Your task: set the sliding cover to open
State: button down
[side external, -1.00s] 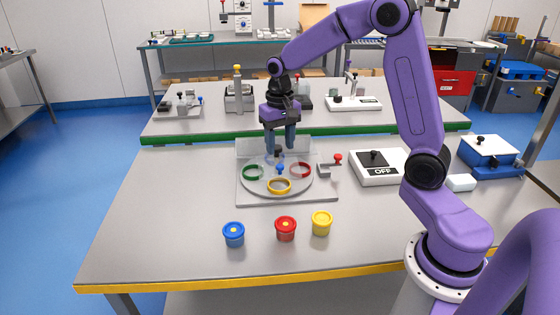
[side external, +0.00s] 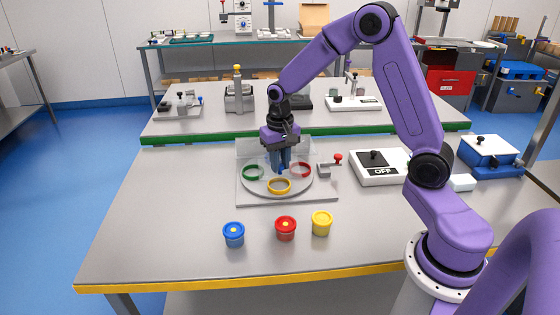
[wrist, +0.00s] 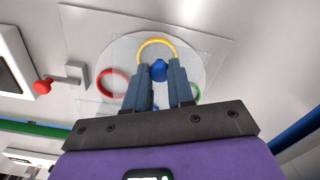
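A round grey plate (side external: 262,190) under clear panels carries green (side external: 253,172), yellow (side external: 279,186) and red (side external: 300,170) rings. A clear sheet (wrist: 212,30) spreads around it in the wrist view; I cannot tell which clear panel is the sliding cover, or its position. A blue knob (wrist: 158,70) rises near the plate's middle. My gripper (side external: 281,167) points down at it. In the wrist view, my fingertips (wrist: 160,75) stand on either side of the knob, with a narrow gap between them. Whether they press on it is unclear. In the side view they largely hide it.
A grey bracket with a red knob (side external: 338,158) stands right of the plate. A white box marked OFF (side external: 383,180) and a blue box (side external: 490,165) lie further right. Blue (side external: 233,240), red (side external: 285,235) and yellow (side external: 321,228) tubs stand in front. The table's front left is clear.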

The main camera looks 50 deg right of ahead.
jog(key=s+d, duration=0.9)
jog(key=shift+d, duration=0.2)
jog(key=c, duration=1)
grip_release()
jog(key=shift+s, duration=0.1)
jog(key=shift+o, duration=0.2)
jog(key=shift+r, duration=0.15)
notch_tip(320, 180, up, 17)
jog(key=shift+r, duration=0.1)
